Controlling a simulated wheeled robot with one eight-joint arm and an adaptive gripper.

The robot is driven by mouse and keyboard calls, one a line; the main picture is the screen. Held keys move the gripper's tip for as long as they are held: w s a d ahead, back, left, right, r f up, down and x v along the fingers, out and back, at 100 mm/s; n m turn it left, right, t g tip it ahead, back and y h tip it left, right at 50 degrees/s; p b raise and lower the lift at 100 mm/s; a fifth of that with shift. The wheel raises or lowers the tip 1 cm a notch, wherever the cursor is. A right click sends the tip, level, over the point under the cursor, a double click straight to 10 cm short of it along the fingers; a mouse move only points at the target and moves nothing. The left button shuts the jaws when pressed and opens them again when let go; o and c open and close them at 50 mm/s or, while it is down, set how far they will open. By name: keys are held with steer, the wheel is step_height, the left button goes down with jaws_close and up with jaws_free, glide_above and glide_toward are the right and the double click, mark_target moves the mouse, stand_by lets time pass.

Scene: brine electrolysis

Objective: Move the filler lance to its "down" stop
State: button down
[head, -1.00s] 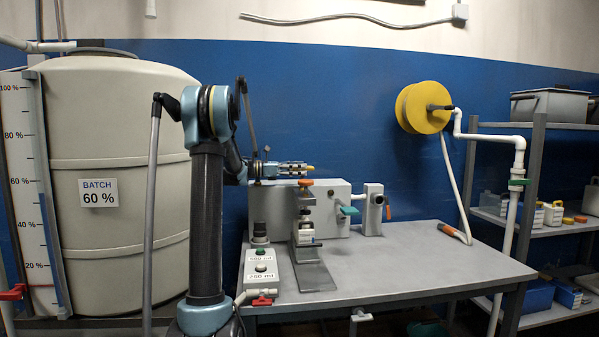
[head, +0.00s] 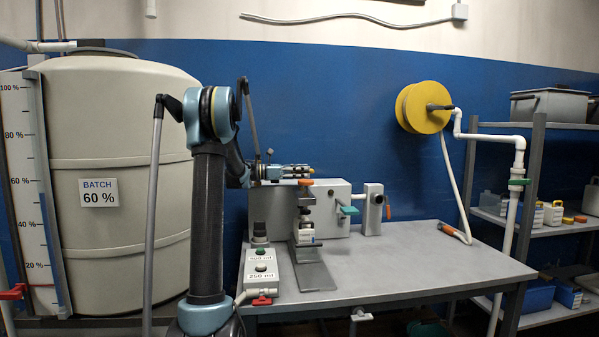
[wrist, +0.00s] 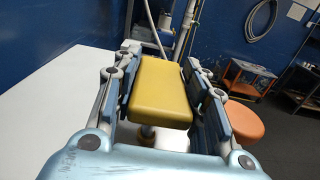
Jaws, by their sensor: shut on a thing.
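My gripper (wrist: 160,90) is shut on a yellow block-shaped grip (wrist: 160,95) in the wrist view, with a finger on each side. In the head view my gripper (head: 297,171) lies level, pointing right, above the grey filler machine (head: 333,203). I take this grip to be the lance's handle; the lance itself cannot be told apart clearly. Just below the fingers is an orange knob (head: 306,183). A small white bottle (head: 305,235) stands under the machine's front parts.
A green handle (head: 348,210) sticks out right of the filling spot. A button box (head: 261,265) stands at the table's front left. The table's (head: 400,265) right half is mostly clear. A yellow hose reel (head: 424,107) hangs on the wall, and a large tank (head: 120,240) stands left.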

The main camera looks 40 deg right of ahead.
steer(key=shift+f, duration=1.6)
steer(key=c, duration=1)
jaws_free()
steer(key=shift+f, duration=0.1)
steer(key=shift+o, duration=0.2)
steer(key=v, duration=0.7)
steer(key=shift+w+a, duration=0.2)
